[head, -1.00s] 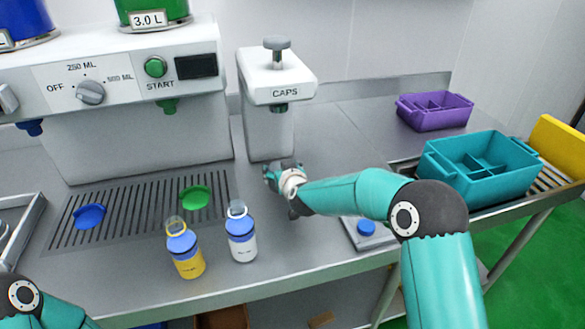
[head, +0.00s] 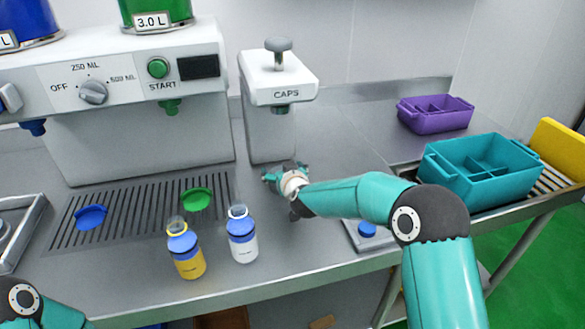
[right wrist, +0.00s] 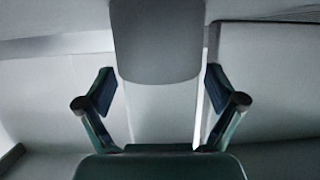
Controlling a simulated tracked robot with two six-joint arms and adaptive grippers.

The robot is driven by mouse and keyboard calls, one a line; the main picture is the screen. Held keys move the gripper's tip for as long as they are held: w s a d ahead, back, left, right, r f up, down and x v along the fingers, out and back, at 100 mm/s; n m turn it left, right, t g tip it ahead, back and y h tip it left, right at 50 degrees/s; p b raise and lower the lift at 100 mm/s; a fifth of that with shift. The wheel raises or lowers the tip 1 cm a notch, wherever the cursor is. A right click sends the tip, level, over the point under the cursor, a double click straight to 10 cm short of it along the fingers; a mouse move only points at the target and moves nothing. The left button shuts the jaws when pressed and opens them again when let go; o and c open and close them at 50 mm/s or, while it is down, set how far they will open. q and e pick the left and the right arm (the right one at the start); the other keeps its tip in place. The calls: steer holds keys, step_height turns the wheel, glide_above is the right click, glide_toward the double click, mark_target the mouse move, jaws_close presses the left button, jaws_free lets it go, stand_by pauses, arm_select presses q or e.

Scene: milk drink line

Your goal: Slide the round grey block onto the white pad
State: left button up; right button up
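I cannot make out a round grey block or a white pad for certain in either view. My right gripper (head: 284,177) is low over the counter, in front of the foot of the white caps dispenser (head: 270,130). In the right wrist view its two fingers (right wrist: 160,97) are spread, with nothing between the tips. A grey shape with rounded lower corners (right wrist: 157,45) fills the top middle of that view; I cannot tell what it is. Of my left arm only a part shows at the bottom left; its gripper is out of view.
A yellow-filled bottle (head: 187,258) and a white-filled bottle (head: 242,242) stand left of the right gripper. Behind are the filling machine (head: 130,140) and its slotted grate (head: 140,217). A teal crate (head: 505,188) and a purple crate (head: 435,118) are at right.

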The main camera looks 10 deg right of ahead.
arm_select(q)
steer(key=shift+f, duration=0.2)
arm_select(e)
steer(key=f, duration=0.3)
steer(key=shift+s+f+g, duration=0.25)
steer(key=shift+s+g, duration=0.05)
steer(key=shift+s+r, duration=0.2)
steer(key=shift+s, duration=0.4)
steer(key=v, duration=0.3)
steer(key=r+v, duration=0.1)
steer(key=v, duration=0.3)
steer(key=w+r+v, duration=0.1)
steer(key=v, duration=0.3)
steer(key=shift+r, duration=0.15)
arm_select(q)
steer(key=shift+w+f+b, duration=0.45)
steer(key=shift+f+b, duration=0.05)
steer(key=shift+f, duration=0.3)
arm_select(e)
steer(key=s, duration=0.7)
steer(key=shift+s+r, duration=0.2)
steer(key=shift+d, duration=0.15)
